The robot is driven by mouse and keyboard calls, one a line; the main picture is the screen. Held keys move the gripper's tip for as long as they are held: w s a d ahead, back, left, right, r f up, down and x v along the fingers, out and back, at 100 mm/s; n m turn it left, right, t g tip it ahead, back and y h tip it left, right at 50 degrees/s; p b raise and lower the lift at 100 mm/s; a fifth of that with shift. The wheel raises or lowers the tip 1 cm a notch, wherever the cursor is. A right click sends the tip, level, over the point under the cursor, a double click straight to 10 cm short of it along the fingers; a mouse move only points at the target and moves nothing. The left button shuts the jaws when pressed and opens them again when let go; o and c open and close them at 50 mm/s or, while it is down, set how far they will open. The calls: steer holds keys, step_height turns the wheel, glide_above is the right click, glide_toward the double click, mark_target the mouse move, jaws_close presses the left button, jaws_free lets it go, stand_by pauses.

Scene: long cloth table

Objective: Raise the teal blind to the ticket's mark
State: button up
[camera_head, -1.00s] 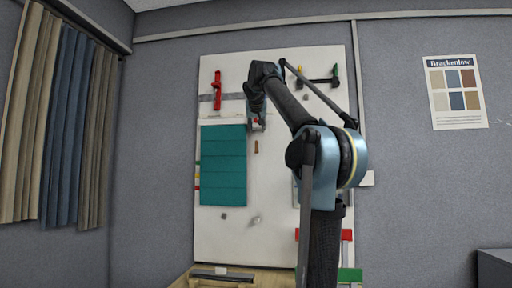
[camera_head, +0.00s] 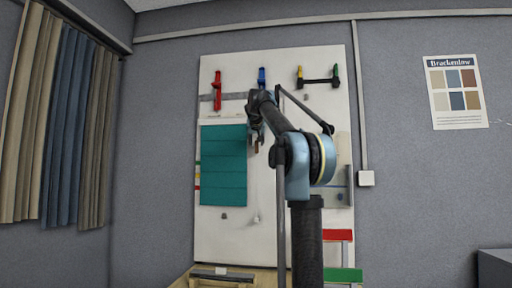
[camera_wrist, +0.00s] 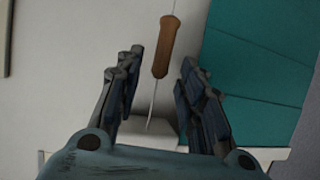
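The teal blind (camera_head: 223,168) hangs flat on the left part of the white board, and part of it shows at the right of the wrist view (camera_wrist: 265,70). Coloured marks (camera_head: 197,176) run along its left edge. In the wrist view a brown wooden cord handle (camera_wrist: 162,48) hangs on a thin cord, between and beyond the fingers. My gripper (camera_wrist: 158,95) is open, with clear gaps on both sides of the handle and cord. In the head view my gripper (camera_head: 256,143) is just right of the blind's upper part and largely hides the handle. I cannot make out a ticket.
The white board (camera_head: 235,238) also carries a red bracket (camera_head: 217,92), a blue bracket (camera_head: 262,77) and a dark bar (camera_head: 318,81) between coloured holders. Red (camera_head: 338,235) and green (camera_head: 344,275) pieces are at lower right. A Brackenlow poster (camera_head: 456,92) hangs on the wall.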

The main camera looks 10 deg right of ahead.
mark_target(257, 141)
steer(key=shift+x, duration=1.65)
jaws_close()
